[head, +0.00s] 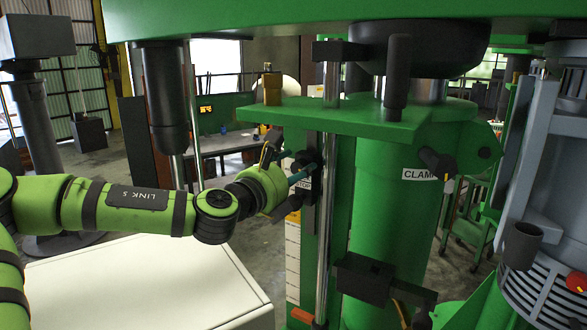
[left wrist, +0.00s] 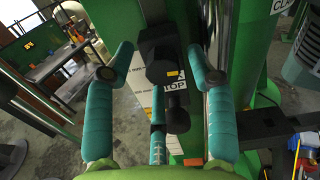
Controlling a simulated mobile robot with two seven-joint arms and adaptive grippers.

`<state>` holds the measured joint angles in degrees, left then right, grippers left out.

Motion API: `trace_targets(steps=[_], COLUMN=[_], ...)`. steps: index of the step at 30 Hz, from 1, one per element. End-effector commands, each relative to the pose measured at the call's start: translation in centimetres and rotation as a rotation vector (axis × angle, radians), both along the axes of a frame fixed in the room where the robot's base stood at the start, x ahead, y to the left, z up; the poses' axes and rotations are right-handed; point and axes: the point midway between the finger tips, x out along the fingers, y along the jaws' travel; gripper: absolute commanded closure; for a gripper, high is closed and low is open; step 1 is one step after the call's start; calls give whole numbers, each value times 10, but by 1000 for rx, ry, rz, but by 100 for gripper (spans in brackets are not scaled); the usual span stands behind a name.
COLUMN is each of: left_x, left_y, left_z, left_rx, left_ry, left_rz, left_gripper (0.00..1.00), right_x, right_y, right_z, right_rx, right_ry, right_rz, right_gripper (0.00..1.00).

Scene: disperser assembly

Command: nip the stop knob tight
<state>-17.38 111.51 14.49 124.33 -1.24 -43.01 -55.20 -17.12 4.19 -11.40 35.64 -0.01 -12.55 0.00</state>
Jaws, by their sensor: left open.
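The stop knob (left wrist: 177,112) is black and stands out from a dark block beside the label "STOP" (head: 304,184) on the green column. My left gripper (head: 306,172) is at this knob, reaching in from the left. In the left wrist view its teal fingers (left wrist: 160,52) are spread apart, one on each side of the block and knob. A third teal finger (left wrist: 157,140) shows low between them, just left of the knob. The fingers look open and not closed on the knob; whether any touches it I cannot tell. My right gripper is not in view.
A vertical chrome rod (head: 327,230) runs close to the label. A green plate (head: 345,118) juts out above the gripper. The "CLAMP" label (head: 418,174) and its black handle (head: 436,160) sit to the right. A white cabinet top (head: 140,285) lies below my arm.

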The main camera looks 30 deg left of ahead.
Motion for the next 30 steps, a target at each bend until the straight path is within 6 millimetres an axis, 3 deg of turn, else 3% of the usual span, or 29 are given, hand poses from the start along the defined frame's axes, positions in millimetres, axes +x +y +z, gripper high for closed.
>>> trace_targets(steps=[9,10,14,30], left_x=[2,2,2,2], left_y=[0,0,0,0], left_z=[0,0,0,3], left_rx=[1,1,1,102], left_ry=[0,0,0,-7], left_rz=[-1,-1,-1,2], left_gripper=[45,49,100,100], right_x=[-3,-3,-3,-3], right_y=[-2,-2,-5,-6], right_z=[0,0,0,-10], right_rx=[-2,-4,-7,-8], right_ry=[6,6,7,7], right_rz=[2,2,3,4], right_gripper=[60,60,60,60])
